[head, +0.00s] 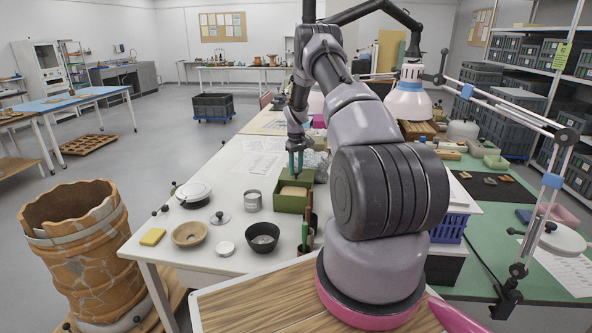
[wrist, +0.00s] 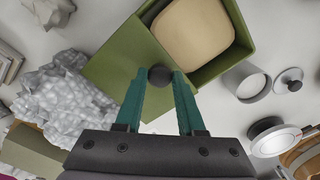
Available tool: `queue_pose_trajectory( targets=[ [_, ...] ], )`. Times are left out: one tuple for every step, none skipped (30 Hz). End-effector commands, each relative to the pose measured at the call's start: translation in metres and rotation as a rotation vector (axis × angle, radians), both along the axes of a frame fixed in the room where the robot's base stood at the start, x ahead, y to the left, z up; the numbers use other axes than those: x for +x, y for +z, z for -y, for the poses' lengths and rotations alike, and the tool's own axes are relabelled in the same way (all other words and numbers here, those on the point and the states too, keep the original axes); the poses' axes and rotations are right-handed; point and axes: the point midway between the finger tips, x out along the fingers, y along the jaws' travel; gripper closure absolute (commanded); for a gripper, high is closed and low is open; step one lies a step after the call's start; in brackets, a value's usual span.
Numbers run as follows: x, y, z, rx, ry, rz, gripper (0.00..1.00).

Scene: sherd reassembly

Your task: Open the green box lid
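The green box (head: 291,204) stands on the white table, its opening partly uncovered, with a tan block (wrist: 193,32) inside. Its flat green lid (wrist: 118,66) lies off to one side of the opening in the wrist view and has a dark round knob (wrist: 160,76). My gripper (wrist: 160,74) has its two teal fingers closed on either side of this knob, seemingly touching it. In the head view my gripper (head: 296,166) is above the far side of the box. I cannot tell whether the lid rests on the rim or is raised.
Crumpled grey wrapping (wrist: 62,90) lies beside the lid. A grey tin (head: 253,200), a small round lid (head: 220,218), a dark bowl (head: 262,238) and a tan bowl (head: 189,233) stand near the box.

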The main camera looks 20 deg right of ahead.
Motion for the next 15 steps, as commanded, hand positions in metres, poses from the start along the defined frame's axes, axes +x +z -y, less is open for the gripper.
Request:
queue_pose_trajectory(
  targets=[
    [0.0042, 0.0028, 0.0037, -0.008, 0.003, 0.014, 0.47],
    [0.0041, 0.0028, 0.0036, -0.008, 0.002, 0.013, 0.35],
    [0.0038, 0.0026, 0.0034, -0.007, 0.002, 0.013, 0.31],
    [0.0036, 0.0024, 0.0032, -0.007, 0.002, 0.012, 0.31],
    [0.0035, 0.0024, 0.0031, -0.006, 0.002, 0.011, 0.31],
    [0.0032, 0.0022, 0.0029, -0.006, 0.002, 0.010, 0.31],
    [0.0031, 0.0021, 0.0028, -0.006, 0.002, 0.010, 0.31],
    [0.0030, 0.0020, 0.0026, -0.005, 0.002, 0.009, 0.31],
    [0.0028, 0.0019, 0.0025, -0.005, 0.002, 0.009, 0.31],
    [0.0027, 0.0018, 0.0024, -0.005, 0.002, 0.009, 0.31],
    [0.0026, 0.0020, 0.0024, -0.005, 0.002, 0.009, 0.31],
    [0.0027, 0.0030, 0.0023, -0.005, 0.002, 0.009, 0.31],
    [0.0028, 0.0044, 0.0022, -0.005, 0.002, 0.009, 0.31],
    [0.0029, 0.0065, 0.0023, -0.005, 0.002, 0.009, 0.31],
    [0.0031, 0.0104, 0.0024, -0.005, 0.002, 0.010, 0.31]
  ],
)
